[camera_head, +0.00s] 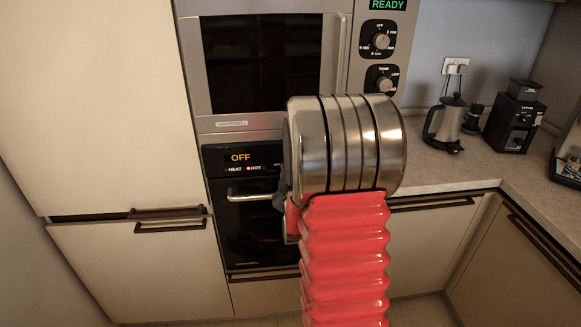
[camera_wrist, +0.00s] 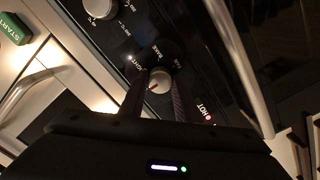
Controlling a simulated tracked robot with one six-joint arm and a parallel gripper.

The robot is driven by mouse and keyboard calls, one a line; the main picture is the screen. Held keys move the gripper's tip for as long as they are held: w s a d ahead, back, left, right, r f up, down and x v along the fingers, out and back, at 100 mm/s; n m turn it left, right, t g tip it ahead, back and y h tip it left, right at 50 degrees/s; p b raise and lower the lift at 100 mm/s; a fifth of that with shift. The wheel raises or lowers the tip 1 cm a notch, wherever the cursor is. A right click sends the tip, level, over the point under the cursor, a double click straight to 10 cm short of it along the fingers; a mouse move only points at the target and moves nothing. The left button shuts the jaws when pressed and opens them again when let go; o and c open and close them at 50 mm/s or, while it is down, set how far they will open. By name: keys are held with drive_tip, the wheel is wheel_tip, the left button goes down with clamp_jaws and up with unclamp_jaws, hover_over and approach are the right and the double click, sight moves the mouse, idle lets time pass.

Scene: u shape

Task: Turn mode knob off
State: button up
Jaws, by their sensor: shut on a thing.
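A round pale knob (camera_wrist: 161,80) with a red mark sits on the black oven panel in the wrist view. Small white lettering surrounds it, with words that look like LIGHT and BAKE. My gripper (camera_wrist: 159,85) has its two dark fingers on either side of this knob and is shut on it. The red mark points toward the lower left of the picture. In the head view, the lower oven's display (camera_head: 241,157) reads OFF in orange. My arm hides the knob and the gripper there.
A second knob (camera_wrist: 100,7) and a green START button (camera_wrist: 14,28) are in the wrist view, where a red HOT light (camera_wrist: 206,116) glows. The oven handle (camera_head: 250,196) lies below the display. A microwave (camera_head: 264,64) sits above; a kettle (camera_head: 446,123) stands on the right counter.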

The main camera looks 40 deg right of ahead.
drive_tip(key=shift+a+f, duration=0.1)
drive_tip(key=shift+f, duration=0.25)
drive_tip(key=o, duration=1)
drive_tip(key=shift+r, duration=0.25)
drive_tip(key=shift+o, duration=0.2)
